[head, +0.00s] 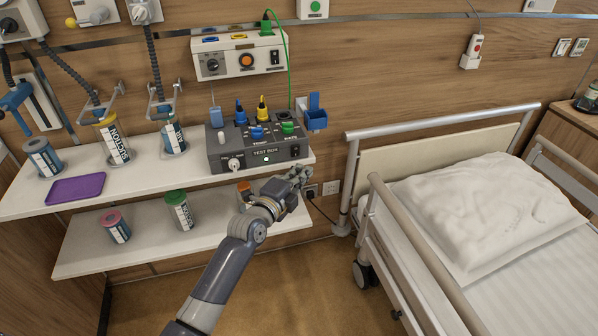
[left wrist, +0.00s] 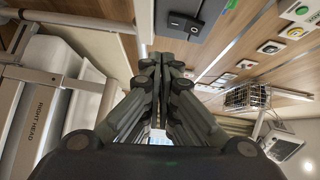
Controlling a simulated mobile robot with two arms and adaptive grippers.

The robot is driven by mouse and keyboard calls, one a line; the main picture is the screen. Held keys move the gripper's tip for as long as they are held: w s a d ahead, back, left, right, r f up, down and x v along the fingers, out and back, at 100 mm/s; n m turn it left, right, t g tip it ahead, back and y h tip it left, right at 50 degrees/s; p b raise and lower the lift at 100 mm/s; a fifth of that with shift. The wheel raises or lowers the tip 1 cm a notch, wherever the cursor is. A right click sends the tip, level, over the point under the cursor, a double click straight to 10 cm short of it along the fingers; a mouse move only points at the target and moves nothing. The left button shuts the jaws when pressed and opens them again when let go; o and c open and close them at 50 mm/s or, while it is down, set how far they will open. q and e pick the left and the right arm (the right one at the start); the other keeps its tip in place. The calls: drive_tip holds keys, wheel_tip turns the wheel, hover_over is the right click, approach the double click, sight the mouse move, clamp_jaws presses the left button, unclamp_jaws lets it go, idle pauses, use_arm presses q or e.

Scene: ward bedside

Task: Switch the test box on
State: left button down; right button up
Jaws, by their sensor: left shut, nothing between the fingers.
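The test box (head: 258,152) is a dark grey box on the upper white shelf in the head view. The shut fingers show in the left wrist view (left wrist: 160,62). My right gripper is not in view.
The upper shelf (head: 120,172) also holds suction jars and a purple tray (head: 76,189). The lower shelf (head: 150,236) holds several containers. A wall unit (head: 238,56) has a green cable hanging down. A blue holder (head: 316,118) is on the wall. A railed bed (head: 480,195) stands right.

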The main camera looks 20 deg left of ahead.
use_arm(q)
drive_tip(key=f+v, duration=0.1)
drive_tip(key=v, duration=0.8)
drive_tip(key=shift+s+f+b, duration=0.3)
drive_tip(key=shift+s+f, duration=0.1)
drive_tip(key=shift+s, duration=0.05)
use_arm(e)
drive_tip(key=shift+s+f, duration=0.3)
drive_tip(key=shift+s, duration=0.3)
use_arm(q)
drive_tip(key=shift+a+f, duration=0.1)
drive_tip(key=shift+a, duration=0.05)
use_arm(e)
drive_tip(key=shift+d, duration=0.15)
